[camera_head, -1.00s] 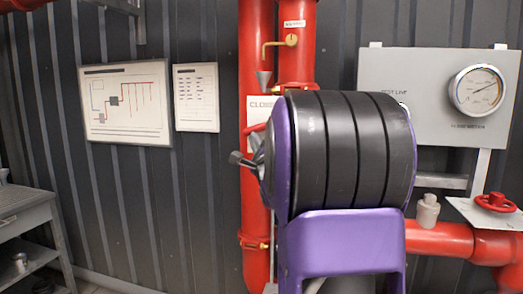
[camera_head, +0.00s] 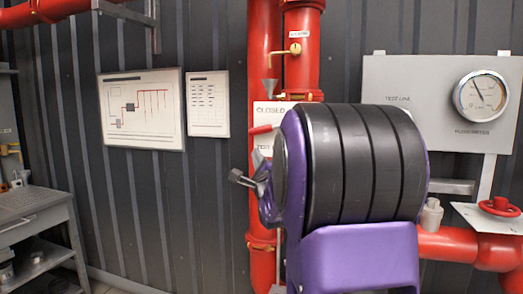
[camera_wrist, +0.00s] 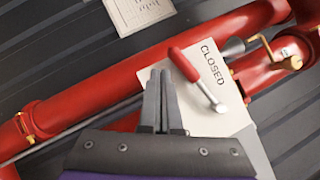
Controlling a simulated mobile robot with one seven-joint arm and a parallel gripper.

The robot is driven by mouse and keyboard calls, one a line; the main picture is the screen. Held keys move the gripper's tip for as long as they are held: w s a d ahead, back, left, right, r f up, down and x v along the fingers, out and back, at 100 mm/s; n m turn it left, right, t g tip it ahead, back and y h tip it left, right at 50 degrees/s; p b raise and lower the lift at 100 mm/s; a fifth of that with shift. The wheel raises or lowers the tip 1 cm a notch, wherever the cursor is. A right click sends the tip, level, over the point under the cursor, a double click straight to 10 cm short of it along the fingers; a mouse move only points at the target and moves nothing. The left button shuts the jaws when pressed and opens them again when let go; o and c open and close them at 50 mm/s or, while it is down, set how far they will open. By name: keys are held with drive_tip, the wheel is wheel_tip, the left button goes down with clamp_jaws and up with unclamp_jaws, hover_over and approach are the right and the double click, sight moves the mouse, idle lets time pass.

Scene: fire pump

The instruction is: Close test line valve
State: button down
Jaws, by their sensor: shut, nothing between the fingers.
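The test line valve's lever (camera_wrist: 184,66) has a red grip and a metal shank in the wrist view. It lies across a white plate (camera_wrist: 134,75), whose word CLOSED stands beside the lever. In the head view the plate (camera_head: 266,108) reads CLOSED at its top and is partly hidden by my arm; the red grip (camera_head: 261,130) shows at its left edge. My gripper (camera_wrist: 158,73) is shut and empty, its fingers just left of the lever's grip; I cannot tell whether they touch it.
Red vertical pipes (camera_head: 263,200) stand behind my arm. At right are a flowmeter gauge (camera_head: 481,96) on a grey panel (camera_head: 410,75) and a red handwheel (camera_head: 499,206) above a red horizontal pipe (camera_head: 446,243). A grey shelf unit (camera_head: 35,215) stands at left.

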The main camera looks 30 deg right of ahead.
drive_tip(key=s+a+f, duration=0.4)
drive_tip(key=shift+s+a+f, duration=0.2)
drive_tip(key=shift+s+a, duration=0.05)
drive_tip(key=shift+s, duration=0.1)
idle(0.3)
